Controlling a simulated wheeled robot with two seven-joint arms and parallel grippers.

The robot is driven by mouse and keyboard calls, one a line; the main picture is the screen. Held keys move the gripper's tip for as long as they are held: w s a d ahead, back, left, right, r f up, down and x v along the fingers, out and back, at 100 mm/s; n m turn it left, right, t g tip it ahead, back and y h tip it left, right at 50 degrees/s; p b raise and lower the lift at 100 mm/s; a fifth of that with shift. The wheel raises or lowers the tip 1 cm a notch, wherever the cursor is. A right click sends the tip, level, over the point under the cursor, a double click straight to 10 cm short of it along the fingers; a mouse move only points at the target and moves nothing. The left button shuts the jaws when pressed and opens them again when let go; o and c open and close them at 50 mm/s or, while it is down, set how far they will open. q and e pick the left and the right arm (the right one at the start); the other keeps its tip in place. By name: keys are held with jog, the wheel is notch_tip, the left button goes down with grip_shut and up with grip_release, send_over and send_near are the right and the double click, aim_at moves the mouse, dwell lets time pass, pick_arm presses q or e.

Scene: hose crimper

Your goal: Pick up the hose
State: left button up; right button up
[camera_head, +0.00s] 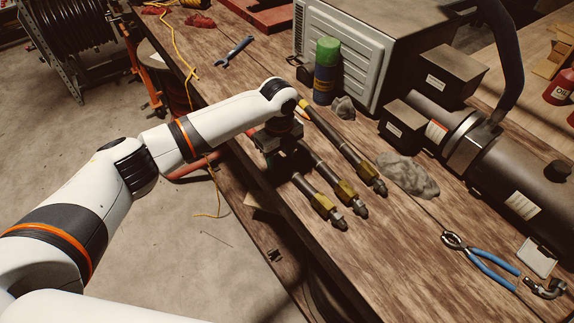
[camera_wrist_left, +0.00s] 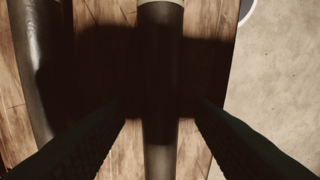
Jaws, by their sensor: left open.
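Three dark hoses with brass-coloured hex fittings lie side by side on the wooden bench: the far hose (camera_head: 341,146), the middle hose (camera_head: 323,167) and the hose nearest the bench edge (camera_head: 305,187). My left gripper (camera_head: 283,150) is low over the hidden ends of the nearer hoses. In the left wrist view my open fingers (camera_wrist_left: 162,112) stand to either side of one hose (camera_wrist_left: 160,60), which appears to be the one nearest the edge. Contact cannot be told. Another hose (camera_wrist_left: 36,60) lies left of them. My right gripper is out of view.
A green-capped spray can (camera_head: 326,75), a grey vented box (camera_head: 335,50) and grey rags (camera_head: 405,175) stand or lie beyond the hoses. Blue-handled pliers (camera_head: 480,262) lie to the right. A wrench (camera_head: 234,51) lies farther back. The bench front edge is close to the hoses.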

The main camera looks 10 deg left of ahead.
pick_arm(q)
jog(key=shift+c, duration=1.2)
grip_shut()
jog(key=shift+r, duration=0.1)
